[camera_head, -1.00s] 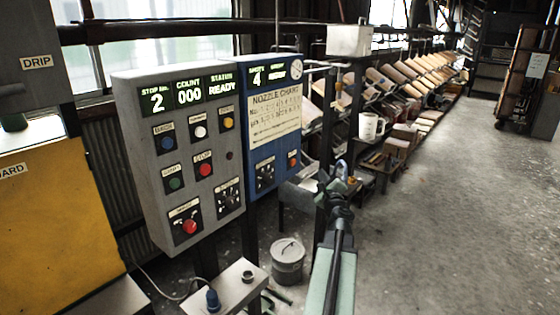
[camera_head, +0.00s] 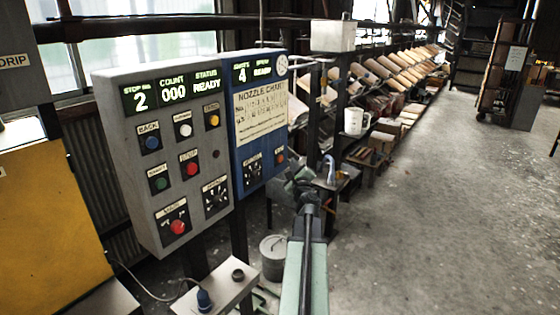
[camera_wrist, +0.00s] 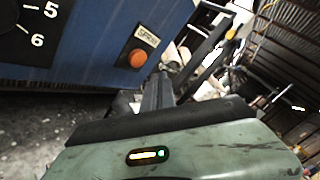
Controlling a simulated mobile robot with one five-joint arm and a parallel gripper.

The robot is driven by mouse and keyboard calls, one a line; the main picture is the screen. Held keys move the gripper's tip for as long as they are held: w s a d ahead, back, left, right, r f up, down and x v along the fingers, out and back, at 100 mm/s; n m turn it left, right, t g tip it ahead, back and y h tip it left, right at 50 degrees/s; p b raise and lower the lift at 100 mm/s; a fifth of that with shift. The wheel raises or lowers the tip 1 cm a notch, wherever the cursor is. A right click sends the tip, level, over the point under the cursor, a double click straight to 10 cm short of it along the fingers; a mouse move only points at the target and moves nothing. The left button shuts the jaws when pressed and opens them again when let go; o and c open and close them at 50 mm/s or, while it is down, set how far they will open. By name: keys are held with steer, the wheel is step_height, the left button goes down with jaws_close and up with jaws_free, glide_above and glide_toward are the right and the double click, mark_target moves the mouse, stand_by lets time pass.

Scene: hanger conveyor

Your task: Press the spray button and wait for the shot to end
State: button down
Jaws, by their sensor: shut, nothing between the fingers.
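The spray button (camera_head: 280,158) is a small orange-red button at the lower right of the blue control box (camera_head: 240,130). My gripper (camera_head: 300,176) is just below and right of the button in the head view. In the wrist view my gripper (camera_wrist: 163,78) shows dark, closed fingers with nothing in them. The fingertips appear apart from the button.
A grey control box (camera_head: 170,140) with several buttons adjoins the blue one on the left. A lidded can (camera_head: 273,258) stands on the floor below. A metal box (camera_head: 222,285) is in front. Racks of boards (camera_head: 400,75) run behind on the right. Open floor lies right.

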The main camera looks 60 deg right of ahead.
steer(key=shift+w, duration=1.1)
steer(key=shift+w, duration=0.1)
stand_by(1.1)
steer(key=shift+w, duration=0.3)
steer(key=shift+w, duration=0.5)
stand_by(0.6)
steer(key=shift+s, duration=0.9)
steer(key=s, duration=0.5)
stand_by(0.3)
